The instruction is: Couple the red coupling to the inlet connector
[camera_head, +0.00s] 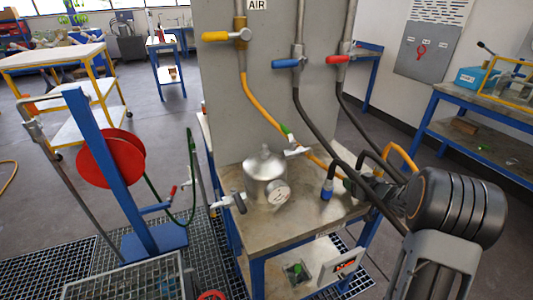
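A metal vessel (265,178) with a domed top and a round dial gauge (277,192) stands on the worktable. A grey and black fitting (230,201) sticks out on its left side, and a pale valve handle with a green part (287,131) is at its upper right. I cannot tell which fitting is the inlet connector. No red coupling shows clearly. My arm comes in from the lower right, and its black ribbed joint (465,208) covers the right end of the worktable. Dark parts there, among the hoses, may be my gripper; its fingers cannot be made out.
A grey panel (228,110) behind carries yellow, blue and red valve handles. An orange hose (262,118) and black hoses (315,125) hang to the worktable (262,232). A blue-ended hose (327,188) is right of the vessel. A red hose reel (110,158) stands left.

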